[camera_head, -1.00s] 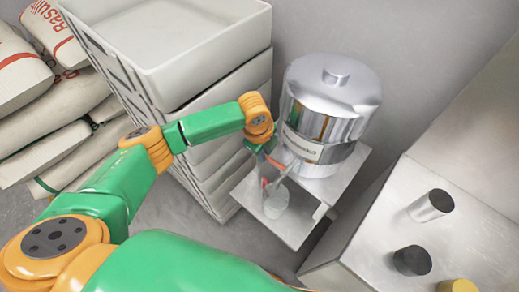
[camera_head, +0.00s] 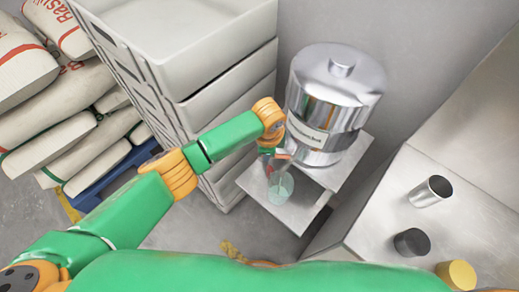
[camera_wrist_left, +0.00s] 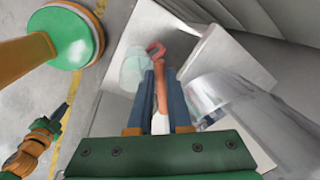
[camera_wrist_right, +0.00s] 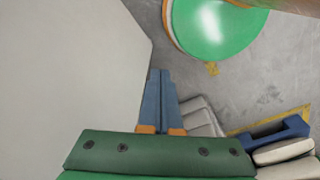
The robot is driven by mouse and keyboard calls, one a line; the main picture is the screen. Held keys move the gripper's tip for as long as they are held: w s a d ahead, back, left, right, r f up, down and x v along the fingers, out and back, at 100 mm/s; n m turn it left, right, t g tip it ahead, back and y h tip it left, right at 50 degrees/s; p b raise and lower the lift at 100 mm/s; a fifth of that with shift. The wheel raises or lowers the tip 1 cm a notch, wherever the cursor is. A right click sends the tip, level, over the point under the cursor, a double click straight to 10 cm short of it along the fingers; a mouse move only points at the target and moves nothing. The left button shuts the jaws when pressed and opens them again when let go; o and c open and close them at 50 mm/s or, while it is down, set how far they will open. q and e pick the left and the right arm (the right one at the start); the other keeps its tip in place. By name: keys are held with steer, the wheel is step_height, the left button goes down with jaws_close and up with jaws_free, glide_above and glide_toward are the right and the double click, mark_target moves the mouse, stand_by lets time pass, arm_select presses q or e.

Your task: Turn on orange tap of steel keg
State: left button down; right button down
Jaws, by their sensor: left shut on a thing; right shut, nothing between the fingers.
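The steel keg (camera_head: 335,95) stands upright on a metal stand, with a white label on its front. Its orange tap (camera_head: 287,155) is low on the front, partly hidden by my left gripper (camera_head: 272,158). In the left wrist view, my left gripper (camera_wrist_left: 162,75) is shut on the orange tap handle (camera_wrist_left: 163,92), which shows between its blue fingers. A clear greenish cup (camera_head: 281,187) stands below the tap; it also shows in the left wrist view (camera_wrist_left: 134,66). My right gripper (camera_wrist_right: 161,80) is shut and empty, away from the keg.
A stack of light grey crates (camera_head: 225,90) stands left of the keg. Sacks (camera_head: 50,110) lie on a blue pallet (camera_head: 95,195). A steel counter (camera_head: 445,215) on the right holds a steel cup (camera_head: 430,191), a black cylinder (camera_head: 411,242) and a yellow cylinder (camera_head: 456,274).

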stand_by(0.4)
arm_select(q)
steer(key=c, duration=0.8)
jaws_free()
steer(key=shift+c, duration=0.2)
step_height(320, 180, up, 7)
steer(key=s, duration=0.1)
steer(key=shift+s, duration=0.25)
